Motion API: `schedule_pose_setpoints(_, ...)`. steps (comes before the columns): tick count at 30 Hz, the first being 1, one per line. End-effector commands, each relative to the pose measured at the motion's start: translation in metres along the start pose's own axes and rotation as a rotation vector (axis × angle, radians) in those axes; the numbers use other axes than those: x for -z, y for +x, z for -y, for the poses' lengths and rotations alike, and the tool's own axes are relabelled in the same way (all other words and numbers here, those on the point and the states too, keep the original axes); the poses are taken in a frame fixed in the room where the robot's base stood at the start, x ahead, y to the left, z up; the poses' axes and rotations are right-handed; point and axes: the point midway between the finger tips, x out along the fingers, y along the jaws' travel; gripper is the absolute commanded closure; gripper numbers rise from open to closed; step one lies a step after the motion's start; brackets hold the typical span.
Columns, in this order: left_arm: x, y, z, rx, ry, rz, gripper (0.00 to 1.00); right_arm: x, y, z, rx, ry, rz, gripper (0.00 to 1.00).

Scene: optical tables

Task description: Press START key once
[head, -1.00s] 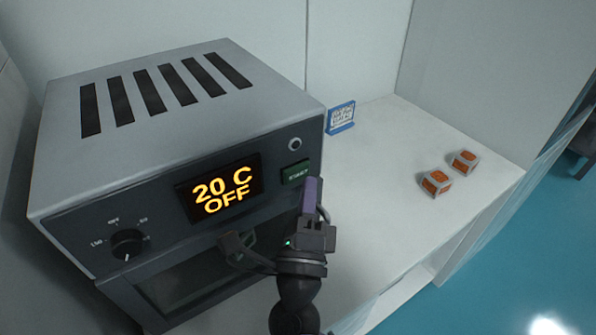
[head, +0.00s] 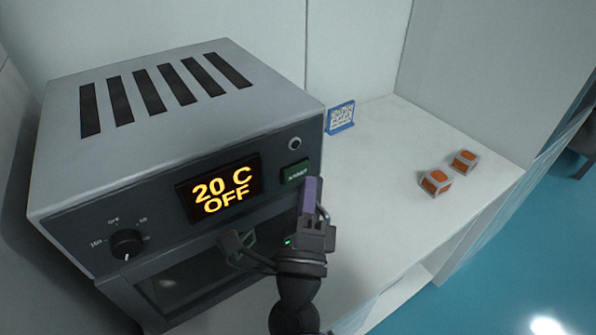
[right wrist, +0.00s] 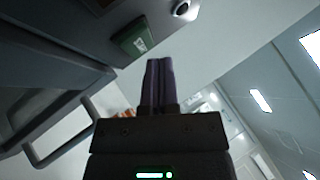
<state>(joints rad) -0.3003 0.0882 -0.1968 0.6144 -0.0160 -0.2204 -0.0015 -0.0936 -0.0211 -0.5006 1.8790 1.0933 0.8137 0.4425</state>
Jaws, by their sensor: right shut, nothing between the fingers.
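The grey oven-like unit (head: 150,160) stands on the white table, its display (head: 220,190) reading "20 C OFF". The green START key (head: 295,172) is on its front panel, right of the display and below a small round indicator (head: 295,144). My right gripper (head: 311,182) is shut and empty, its purple fingertips just below and right of the key. In the right wrist view the fingertips (right wrist: 159,62) point up, with the START key (right wrist: 132,38) above and left of them; they look apart from it. My left gripper is not in view.
A dial (head: 127,243) sits at the panel's lower left, and a door handle (head: 238,250) is beside my right gripper. Two orange-and-grey cubes (head: 437,182) (head: 465,160) and a blue-framed sign (head: 341,117) are on the white tabletop (head: 385,160), otherwise clear.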

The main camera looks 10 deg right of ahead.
Motion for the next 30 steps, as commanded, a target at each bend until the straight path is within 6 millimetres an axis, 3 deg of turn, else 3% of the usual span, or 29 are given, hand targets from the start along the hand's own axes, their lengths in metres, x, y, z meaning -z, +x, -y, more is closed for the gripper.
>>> schedule_pose_setpoints(30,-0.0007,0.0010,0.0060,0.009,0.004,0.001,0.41,-0.0048,0.0066,-0.0046,0.000,0.000,0.000,1.00)
